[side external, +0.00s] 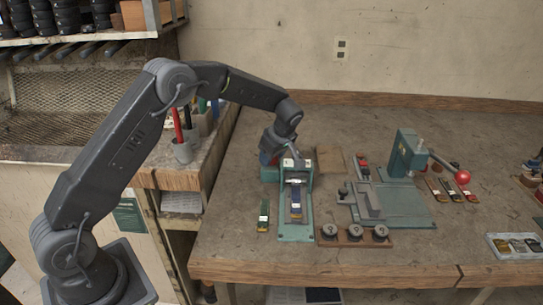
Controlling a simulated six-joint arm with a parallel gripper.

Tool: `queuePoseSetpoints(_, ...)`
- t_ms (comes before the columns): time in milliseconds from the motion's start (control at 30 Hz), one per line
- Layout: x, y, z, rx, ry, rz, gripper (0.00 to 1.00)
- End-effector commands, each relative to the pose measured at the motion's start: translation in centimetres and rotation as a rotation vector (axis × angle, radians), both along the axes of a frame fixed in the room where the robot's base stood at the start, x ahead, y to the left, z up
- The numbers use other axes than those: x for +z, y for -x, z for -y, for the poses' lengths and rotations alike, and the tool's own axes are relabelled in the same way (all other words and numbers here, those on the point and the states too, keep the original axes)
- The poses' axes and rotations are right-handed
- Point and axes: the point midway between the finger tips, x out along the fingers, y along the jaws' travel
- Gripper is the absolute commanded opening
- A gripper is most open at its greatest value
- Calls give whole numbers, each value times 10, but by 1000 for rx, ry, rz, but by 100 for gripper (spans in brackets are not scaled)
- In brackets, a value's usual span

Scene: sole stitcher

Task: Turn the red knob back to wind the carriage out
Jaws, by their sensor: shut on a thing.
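My gripper (278,158) points down at the back end of a small green machine (297,237) near the left of the bench. It is shut on what looks like the red knob (264,158), of which only a small red patch shows beside the fingers. The arm and fingers hide most of the knob. In front of the knob, a carriage with a dark blue piece (296,199) lies along the machine's green bed.
A green strip piece (263,217) lies left of the machine. A wooden block with several dark round pieces (354,236) stands to its right. Further right is a green press (406,155) with a red-balled lever (463,177). A grey tray (515,246) sits at the right edge.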

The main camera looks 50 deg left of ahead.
Motion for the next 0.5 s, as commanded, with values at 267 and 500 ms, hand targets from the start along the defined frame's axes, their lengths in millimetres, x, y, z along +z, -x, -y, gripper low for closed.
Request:
queuePoseSetpoints(267,-1,0,1,0,3,0,23)
queuePoseSetpoints(500,-1,0,1,-1,2,0,69)
